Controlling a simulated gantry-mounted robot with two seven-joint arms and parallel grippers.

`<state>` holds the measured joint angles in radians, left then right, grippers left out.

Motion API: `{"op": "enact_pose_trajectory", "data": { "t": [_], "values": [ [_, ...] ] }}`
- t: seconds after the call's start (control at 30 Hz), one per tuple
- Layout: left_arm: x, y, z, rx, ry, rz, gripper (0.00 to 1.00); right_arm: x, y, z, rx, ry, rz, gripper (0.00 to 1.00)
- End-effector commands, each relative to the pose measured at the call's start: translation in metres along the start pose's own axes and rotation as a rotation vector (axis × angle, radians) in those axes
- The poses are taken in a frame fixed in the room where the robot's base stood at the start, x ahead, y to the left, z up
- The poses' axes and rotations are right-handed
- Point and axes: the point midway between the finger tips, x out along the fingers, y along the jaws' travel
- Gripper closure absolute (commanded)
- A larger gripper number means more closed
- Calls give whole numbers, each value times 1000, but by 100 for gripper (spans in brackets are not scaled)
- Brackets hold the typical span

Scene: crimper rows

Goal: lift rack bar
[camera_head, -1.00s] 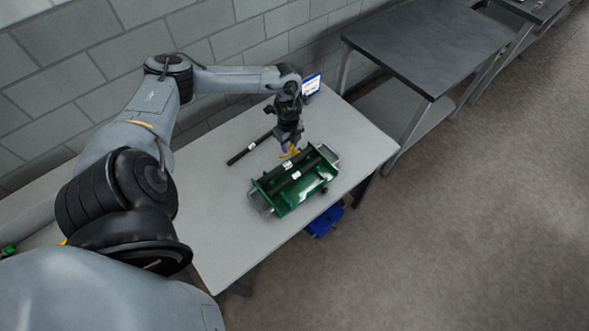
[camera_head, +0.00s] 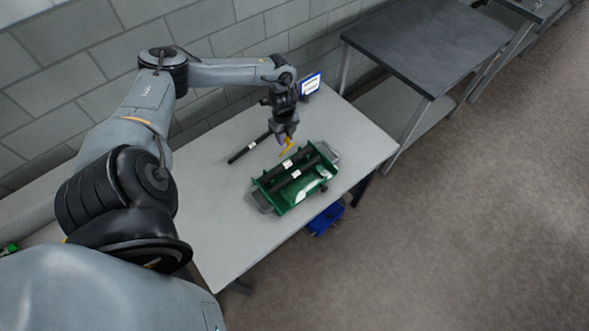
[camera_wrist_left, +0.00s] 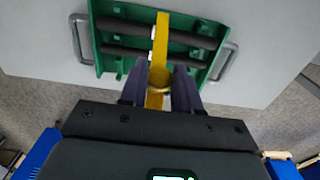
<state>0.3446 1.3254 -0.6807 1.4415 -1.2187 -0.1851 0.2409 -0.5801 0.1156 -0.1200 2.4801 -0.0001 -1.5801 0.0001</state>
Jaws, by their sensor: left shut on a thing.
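A green rack (camera_head: 318,184) with a metal handle at each end stands on the table. Two black bars, one (camera_head: 278,168) farther back and one (camera_head: 283,184) nearer, lie across it, each with a white label. They also show in the left wrist view, one (camera_wrist_left: 120,25) above the other (camera_wrist_left: 125,51). A third black bar (camera_head: 240,154) lies on the table left of the rack. My left gripper (camera_head: 284,139) is shut on a yellow piece (camera_head: 287,149) with a ring, above the rack's back edge. In the wrist view the yellow piece (camera_wrist_left: 160,40) overlaps both bars. My right gripper is out of view.
The light table (camera_head: 220,220) has free room left of and in front of the rack. A blue-framed sign (camera_head: 311,85) stands at the back. A blue bin (camera_head: 324,220) sits below the table edge. A dark table (camera_head: 430,45) stands to the right.

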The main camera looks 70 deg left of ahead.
Motion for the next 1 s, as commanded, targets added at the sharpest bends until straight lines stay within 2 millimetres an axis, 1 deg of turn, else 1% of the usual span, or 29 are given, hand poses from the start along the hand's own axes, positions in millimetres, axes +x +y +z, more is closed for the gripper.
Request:
{"op": "enact_pose_trajectory", "data": {
  "t": [0.1, 1.0],
  "values": [
    [1, 0, 10, -5, -4, -1, 83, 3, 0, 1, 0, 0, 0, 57],
    [3, 0, 73, -5, -5, -2, 83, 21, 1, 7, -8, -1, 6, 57]
  ]
}}
